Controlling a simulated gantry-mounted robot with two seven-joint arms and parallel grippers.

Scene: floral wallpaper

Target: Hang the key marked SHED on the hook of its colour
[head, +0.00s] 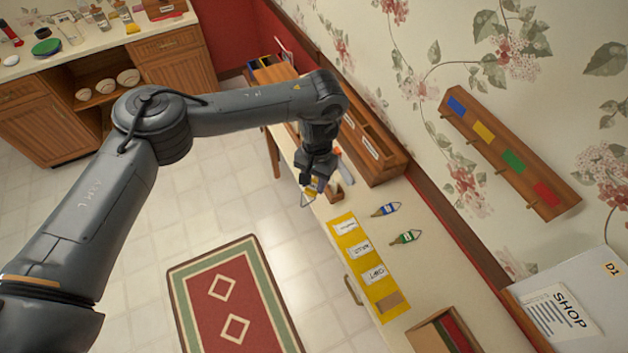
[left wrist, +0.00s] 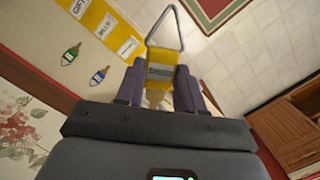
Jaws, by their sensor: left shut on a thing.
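My left gripper (head: 313,184) is shut on a yellow key tag (head: 313,187), held over the near edge of the long table. In the left wrist view the tag (left wrist: 171,62) sits between the fingers with its metal loop pointing away; its white label is too blurred to read. A blue key tag (head: 385,210) and a green key tag (head: 407,237) lie on the table; their labels are too small to read. The wooden hook rack (head: 507,150) on the wall has blue, yellow (head: 483,131), green and red patches, with small pegs along its lower edge. The pegs look empty.
A yellow strip (head: 394,304) with several paper labels lies along the table's front. A wooden organiser (head: 375,153) stands against the wall beside my gripper. A wooden box (head: 441,333) and a white SHOP board (head: 567,305) are at the lower right. Bare tabletop lies below the rack.

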